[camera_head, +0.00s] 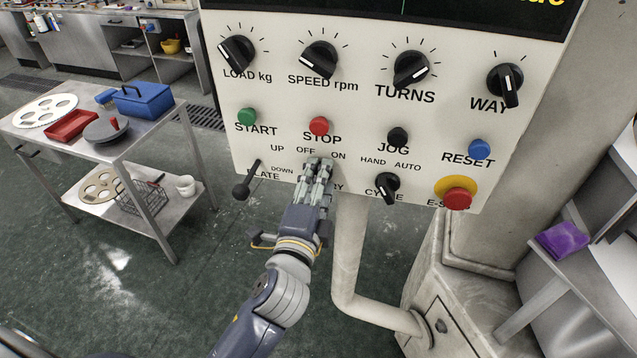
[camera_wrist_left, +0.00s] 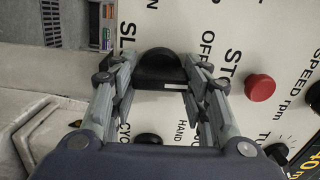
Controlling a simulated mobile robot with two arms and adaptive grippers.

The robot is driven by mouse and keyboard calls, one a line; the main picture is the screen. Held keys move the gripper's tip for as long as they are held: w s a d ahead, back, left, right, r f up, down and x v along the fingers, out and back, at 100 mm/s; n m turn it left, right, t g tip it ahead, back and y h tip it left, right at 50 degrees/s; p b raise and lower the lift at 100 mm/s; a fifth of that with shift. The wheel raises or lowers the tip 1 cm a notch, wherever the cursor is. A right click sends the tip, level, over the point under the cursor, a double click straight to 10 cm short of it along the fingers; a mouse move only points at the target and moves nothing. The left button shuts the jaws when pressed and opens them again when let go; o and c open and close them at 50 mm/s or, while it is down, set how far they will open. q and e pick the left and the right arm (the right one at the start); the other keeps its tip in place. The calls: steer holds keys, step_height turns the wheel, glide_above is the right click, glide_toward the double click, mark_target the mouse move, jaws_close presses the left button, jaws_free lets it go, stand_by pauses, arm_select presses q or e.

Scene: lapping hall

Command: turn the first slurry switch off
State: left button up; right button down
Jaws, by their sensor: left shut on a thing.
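The control panel (camera_head: 365,110) fills the upper middle of the head view. My left gripper (camera_head: 318,168) is at its lower edge, just under the OFF and ON labels, and covers the slurry switch there. In the left wrist view the switch is a black knob (camera_wrist_left: 160,66) between the two fingers of my left gripper (camera_wrist_left: 160,76), which is shut on it. A short white mark shows on the knob's lower part in that view. I cannot tell for sure which label it points to. My right gripper is not in view.
A plate lever (camera_head: 246,181) is left of my gripper, and the CYCLE knob (camera_head: 387,187) is to its right. The red STOP button (camera_head: 319,126) is just above; the emergency stop (camera_head: 457,197) is farther right. A pipe (camera_head: 350,250) runs below the panel. A trolley (camera_head: 150,150) stands left.

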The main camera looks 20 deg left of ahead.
arm_select(q)
steer(key=n, duration=0.5)
stand_by(0.8)
steer(key=o, duration=1.1)
steer(key=shift+c, duration=0.2)
steer(key=shift+s, duration=0.1)
steer(key=s, duration=0.7)
steer(key=shift+s+d, duration=0.15)
steer(key=shift+d, duration=0.1)
